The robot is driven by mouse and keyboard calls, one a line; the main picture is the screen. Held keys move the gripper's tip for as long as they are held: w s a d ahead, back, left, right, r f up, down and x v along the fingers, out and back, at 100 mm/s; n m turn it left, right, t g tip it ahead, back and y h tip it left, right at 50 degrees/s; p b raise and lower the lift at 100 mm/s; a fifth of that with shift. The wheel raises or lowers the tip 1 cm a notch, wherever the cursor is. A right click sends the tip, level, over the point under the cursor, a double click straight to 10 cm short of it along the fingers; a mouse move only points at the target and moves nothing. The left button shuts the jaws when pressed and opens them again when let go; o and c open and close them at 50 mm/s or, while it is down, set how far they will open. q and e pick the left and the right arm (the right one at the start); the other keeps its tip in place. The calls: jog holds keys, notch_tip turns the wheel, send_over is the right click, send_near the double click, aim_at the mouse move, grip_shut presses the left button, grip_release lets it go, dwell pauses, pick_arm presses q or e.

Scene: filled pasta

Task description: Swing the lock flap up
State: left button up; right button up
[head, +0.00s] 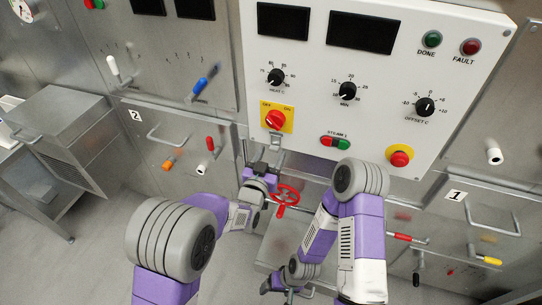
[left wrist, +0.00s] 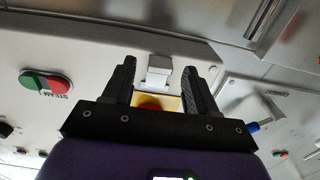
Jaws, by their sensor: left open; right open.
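The lock flap (head: 276,141) is a small light grey metal piece hanging under the red rotary switch (head: 276,119) on its yellow OFF/ON plate (head: 265,108). My left gripper (head: 262,162) is just below the flap, pointing up at the panel. In the left wrist view the flap (left wrist: 158,72) shows between the two open dark fingers (left wrist: 155,82), with nothing gripped. Part of the yellow plate (left wrist: 172,102) and the red switch (left wrist: 149,103) show behind the gripper's edge. My right gripper (head: 274,287) is open and low, near the bottom of the head view.
A red valve wheel (head: 286,199) stands just right of my left gripper. The red and green steam button (head: 335,142) and a red stop button (head: 400,157) are to the right on the white panel (head: 310,108). Drawers with handles and coloured levers lie on both sides.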

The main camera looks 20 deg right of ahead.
pick_arm(q)
jog(key=shift+w+d, duration=0.15)
jog(key=shift+w, duration=0.05)
jog(key=c, duration=1.1)
jog(key=shift+o, duration=0.2)
jog(key=shift+s+r+g+p, duration=0.1)
jog(key=shift+r+g+p, duration=0.3)
jog(key=shift+p, duration=0.35)
notch_tip(320, 180, up, 8)
jog(key=g+y+p, duration=0.9)
jog(key=g+p, duration=0.4)
jog(key=p, duration=1.4)
jog(key=shift+s+a+f+p, duration=0.15)
jog(key=shift+a+p, duration=0.05)
jog(key=shift+p, duration=0.2)
jog(key=shift+g+y, duration=0.3)
